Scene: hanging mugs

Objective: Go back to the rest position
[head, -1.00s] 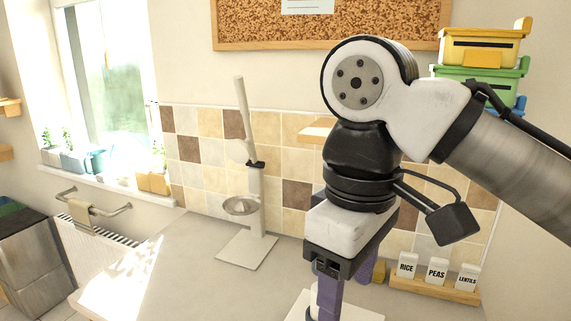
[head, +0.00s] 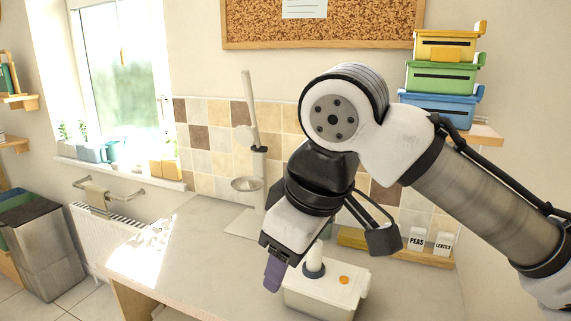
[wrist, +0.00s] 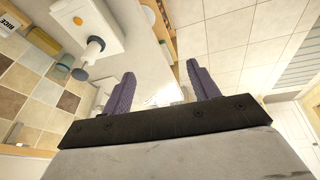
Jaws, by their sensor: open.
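My gripper (head: 274,274) hangs tilted over the counter, in front of and to the left of a white box-shaped appliance (head: 327,290) with a white post and an orange button. In the wrist view its two purple fingers (wrist: 160,85) are spread wide with nothing between them. The gripper appears apart from the appliance.
The pale counter (head: 185,250) has free room to the left. A white stand with a lever and metal bowl (head: 246,184) is at the back. Labelled containers (head: 430,243) sit on a wooden rack at right. Stacked bins (head: 440,78) stand on a shelf behind my arm.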

